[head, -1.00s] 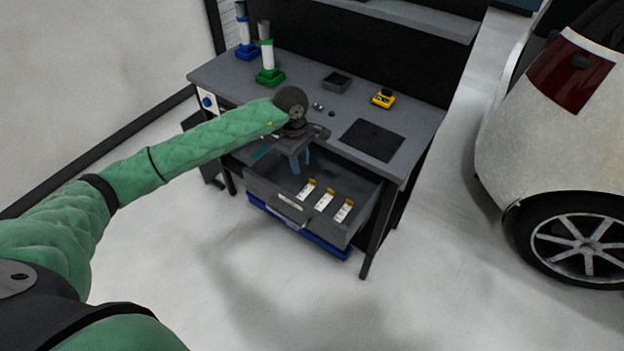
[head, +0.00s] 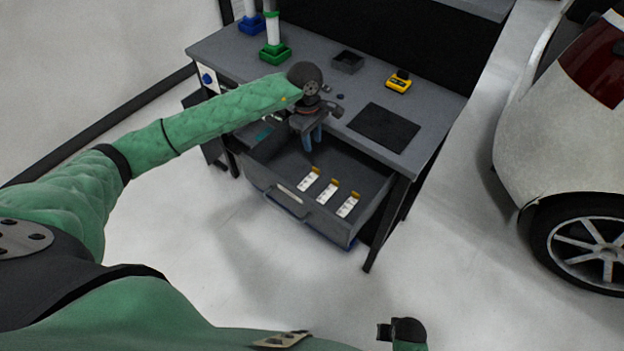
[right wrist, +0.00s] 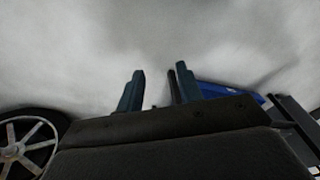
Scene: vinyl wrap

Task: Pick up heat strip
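Three small white strips with orange ends lie spaced apart in the open grey drawer (head: 282,195): a left one (head: 309,180), a middle one (head: 328,192) and a right one (head: 348,206). I cannot tell for sure that these are heat strips. A small teal item (head: 264,134) lies near the drawer's back left, partly hidden by my left arm. My left gripper (head: 312,140) points down over the back of the drawer, behind the strips, its fingers apart and empty. My right gripper (head: 384,332) is low, in front of the bench; the right wrist view shows its fingers (right wrist: 158,90) apart and empty.
The grey bench top (head: 330,135) holds a black mat (head: 384,127), a yellow tool (head: 399,83), a dark tray (head: 347,62) and a green-based stand (head: 274,50). A white car (head: 555,130) stands at the right. The floor before the drawer is clear.

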